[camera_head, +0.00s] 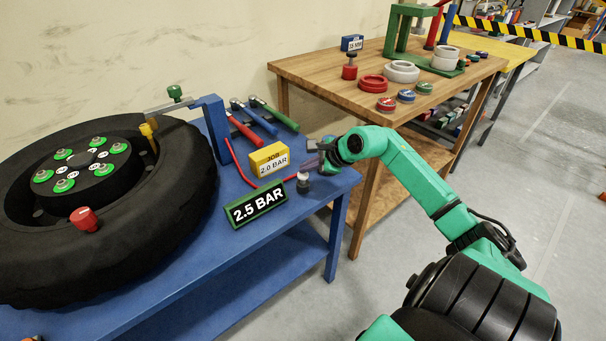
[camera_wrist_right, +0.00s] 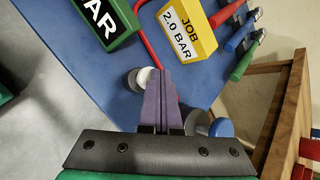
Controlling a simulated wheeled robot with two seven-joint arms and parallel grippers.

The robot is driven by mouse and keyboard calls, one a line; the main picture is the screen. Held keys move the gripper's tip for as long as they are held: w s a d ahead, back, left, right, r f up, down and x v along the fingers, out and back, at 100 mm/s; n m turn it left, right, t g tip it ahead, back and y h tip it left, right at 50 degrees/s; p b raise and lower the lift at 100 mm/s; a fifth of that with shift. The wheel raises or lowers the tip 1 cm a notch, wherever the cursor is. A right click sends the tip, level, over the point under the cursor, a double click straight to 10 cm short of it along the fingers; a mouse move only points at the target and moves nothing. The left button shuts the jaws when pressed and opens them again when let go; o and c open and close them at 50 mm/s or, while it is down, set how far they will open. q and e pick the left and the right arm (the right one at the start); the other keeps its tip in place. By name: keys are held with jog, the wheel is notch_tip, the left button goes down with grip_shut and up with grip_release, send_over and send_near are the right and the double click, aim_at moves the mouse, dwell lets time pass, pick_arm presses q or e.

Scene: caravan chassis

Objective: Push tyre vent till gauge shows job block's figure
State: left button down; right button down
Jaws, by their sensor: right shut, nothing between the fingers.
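The gauge (camera_head: 256,204) is a green-framed sign reading 2.5 BAR on the blue bench. Behind it, the yellow job block (camera_head: 269,160) reads JOB 2.0 BAR. A white-capped push button (camera_head: 303,178) stands at the bench's right end; in the right wrist view its cap (camera_wrist_right: 143,78) is just left of my fingertips. A blue-capped button (camera_wrist_right: 221,127) shows there to their right. No vent label is legible. My right gripper (camera_head: 318,155) is shut and empty, above the bench by the buttons; contact cannot be told. The big black tyre (camera_head: 170,215) lies at the left. My left gripper is out of view.
Several hammer-like tools (camera_head: 262,118) with coloured handles lie at the back. A blue clamp post (camera_head: 215,125) stands at the tyre. A wooden table (camera_head: 340,72) with rings and a green frame stands behind my right arm.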

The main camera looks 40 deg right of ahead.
aim_at(307, 175)
jog(key=shift+f+b, duration=0.45)
jog(key=shift+f, duration=0.15)
jog(key=shift+r, duration=0.1)
dwell(0.5)
jog(key=shift+r+p, duration=0.7)
jog(key=shift+r, duration=0.45)
jog(key=shift+r+p, duration=1.45)
jog(key=shift+r, duration=1.15)
jog(key=shift+f, duration=0.1)
